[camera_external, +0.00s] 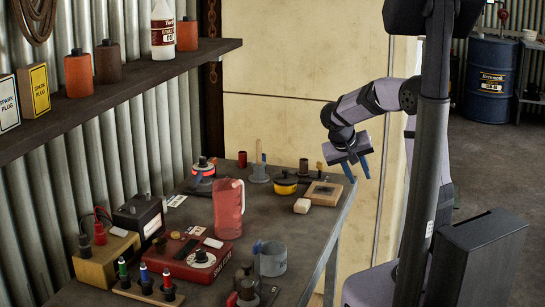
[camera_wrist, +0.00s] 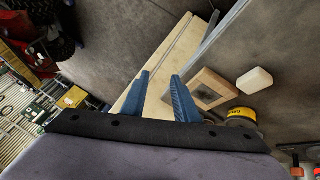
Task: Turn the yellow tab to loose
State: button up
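A low round yellow piece with a dark top (camera_external: 285,184) stands on the workbench (camera_external: 255,212), left of a wooden frame; its yellow side shows at the right in the wrist view (camera_wrist: 243,114). It is too small to make out a separate tab or any marking of its setting. My gripper (camera_external: 359,178) hangs at the right edge of the bench, clear of the yellow piece and to its right. Its two blue fingers (camera_wrist: 160,75) are apart with nothing between them.
The wooden frame (camera_external: 323,193) and a pale block (camera_external: 301,206) lie near the yellow piece. A red jug (camera_external: 228,208), a red box (camera_external: 198,261) and a grey mug (camera_external: 271,259) stand farther forward. A shelf (camera_external: 120,86) runs along the left wall.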

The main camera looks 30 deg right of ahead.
aim_at(323, 164)
jog(key=shift+n+g+y, duration=0.5)
jog(key=shift+s+a+p, duration=0.15)
jog(key=shift+s+a, duration=0.05)
jog(key=shift+s, duration=0.5)
jog(key=shift+s+a+p, duration=0.15)
jog(key=shift+s+a, duration=0.05)
jog(key=shift+s, duration=0.5)
jog(key=shift+s+a+p, duration=0.15)
jog(key=shift+s+a, duration=0.05)
jog(key=shift+s, duration=0.5)
jog(key=shift+f, duration=0.1)
